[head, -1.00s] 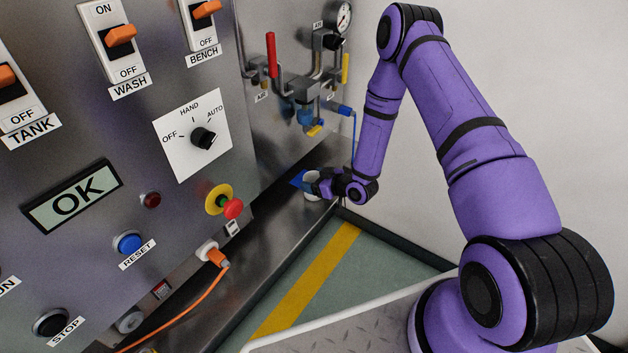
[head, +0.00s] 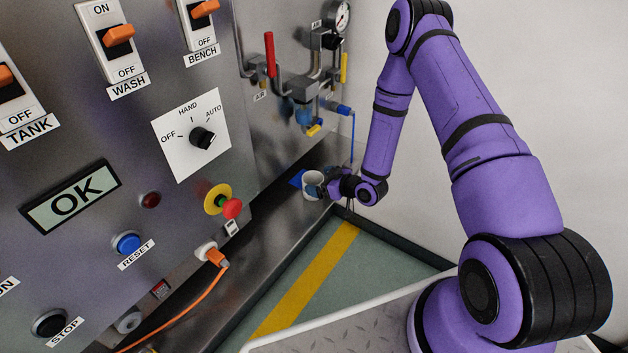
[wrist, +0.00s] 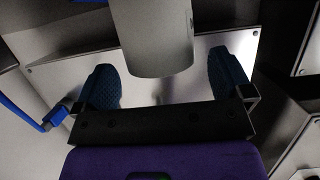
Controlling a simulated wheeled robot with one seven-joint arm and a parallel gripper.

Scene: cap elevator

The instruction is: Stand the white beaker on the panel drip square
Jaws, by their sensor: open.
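The white beaker (head: 311,186) stands upright on the steel ledge under the panel. My gripper (head: 328,188) is just to the right of the beaker, open. In the wrist view the beaker (wrist: 153,38) is ahead of the open fingers of my gripper (wrist: 166,80), with nothing held between the fingertips. A sliver of blue shows at the top edge there.
The steel ledge (head: 268,236) runs along the panel's foot. Valves and pipes with a red handle (head: 270,54) and a blue hose (head: 353,135) are above and behind the beaker. An orange cable (head: 190,308) hangs nearer. The wall is right of my arm.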

